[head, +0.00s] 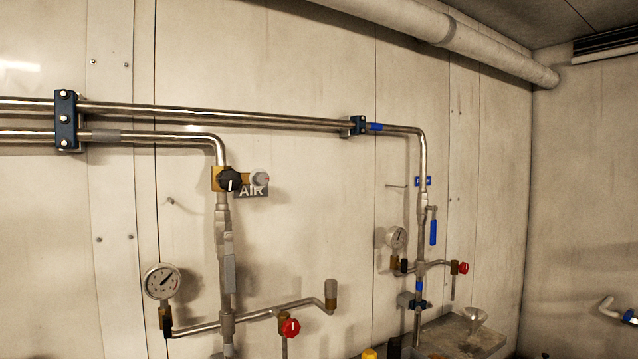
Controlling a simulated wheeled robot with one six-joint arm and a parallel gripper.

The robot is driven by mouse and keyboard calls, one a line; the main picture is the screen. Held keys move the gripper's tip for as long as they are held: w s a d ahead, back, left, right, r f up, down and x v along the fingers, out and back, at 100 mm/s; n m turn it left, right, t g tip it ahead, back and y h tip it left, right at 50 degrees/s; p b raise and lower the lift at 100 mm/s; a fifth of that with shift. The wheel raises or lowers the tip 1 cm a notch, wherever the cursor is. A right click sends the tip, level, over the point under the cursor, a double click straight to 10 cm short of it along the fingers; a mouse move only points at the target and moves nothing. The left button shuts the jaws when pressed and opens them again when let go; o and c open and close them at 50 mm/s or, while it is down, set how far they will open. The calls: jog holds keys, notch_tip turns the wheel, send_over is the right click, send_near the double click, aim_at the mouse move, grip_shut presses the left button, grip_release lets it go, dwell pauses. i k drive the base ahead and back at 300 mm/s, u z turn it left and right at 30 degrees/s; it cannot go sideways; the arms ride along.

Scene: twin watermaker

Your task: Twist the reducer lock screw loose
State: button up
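On the left vertical pipe in the head view, a brass-coloured fitting (217,178) carries a black knob (229,180). A small round grey part with a reddish mark (260,179) sits just to its right, above a dark AIR label (252,191). This looks like the reducer. I cannot make out a separate lock screw at this size. My gripper is not in view.
A pressure gauge (162,281) and a red handwheel (291,328) are lower on the left pipework. To the right are a second gauge (396,238), a blue lever (433,232), another red handwheel (463,268) and a grey basin (465,338). Horizontal pipes (270,121) cross above.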

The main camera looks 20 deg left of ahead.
aim_at(261, 178)
jog(key=k, duration=0.6)
jog(key=u, duration=1.05)
jog(key=i, duration=0.5)
jog(key=z, duration=0.05)
